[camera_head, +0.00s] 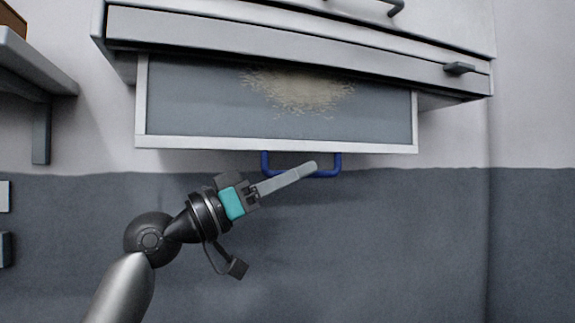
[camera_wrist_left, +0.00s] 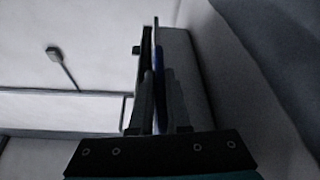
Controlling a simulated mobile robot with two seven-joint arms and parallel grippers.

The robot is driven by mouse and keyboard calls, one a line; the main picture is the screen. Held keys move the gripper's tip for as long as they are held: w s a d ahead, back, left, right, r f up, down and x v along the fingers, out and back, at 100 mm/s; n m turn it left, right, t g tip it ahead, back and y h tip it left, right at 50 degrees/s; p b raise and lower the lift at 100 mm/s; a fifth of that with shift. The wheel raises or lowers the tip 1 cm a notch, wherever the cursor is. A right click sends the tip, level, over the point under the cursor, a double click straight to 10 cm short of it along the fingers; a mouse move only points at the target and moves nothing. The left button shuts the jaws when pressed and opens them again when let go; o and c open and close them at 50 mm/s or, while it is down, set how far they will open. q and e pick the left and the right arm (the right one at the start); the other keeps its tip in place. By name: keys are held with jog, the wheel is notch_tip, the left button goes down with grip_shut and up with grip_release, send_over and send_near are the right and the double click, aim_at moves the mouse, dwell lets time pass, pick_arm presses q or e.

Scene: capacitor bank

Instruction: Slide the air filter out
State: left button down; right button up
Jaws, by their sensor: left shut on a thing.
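The air filter (camera_head: 200,100) is a flat grey panel in a white frame with a tan dust patch. In the head view it sticks out from under the front of the cabinet, and its rear part is hidden there. A blue U-shaped handle (camera_head: 266,162) sits on its front edge. My left gripper (camera_head: 310,168) reaches the handle from the lower left and is shut on its bar, with the fingers covering the middle. In the left wrist view a blue strip of the handle (camera_wrist_left: 158,68) shows between the fingers. My right gripper is in neither view.
The white cabinet (camera_head: 250,32) overhangs the filter, with a small dark latch (camera_head: 459,68) at its right. A grey shelf with a bracket (camera_head: 41,133) juts from the wall at the left. The space below and right of the filter is clear.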

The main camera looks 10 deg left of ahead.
pick_arm(q)
notch_tip(320, 180, down, 7)
jog(key=b, duration=0.5)
jog(key=shift+f, duration=0.2)
jog(key=c, duration=0.9)
grip_release()
jog(key=b+v, duration=0.5)
jog(key=v, duration=1)
jog(key=shift+s+b, duration=0.15)
jog(key=shift+b, duration=0.2)
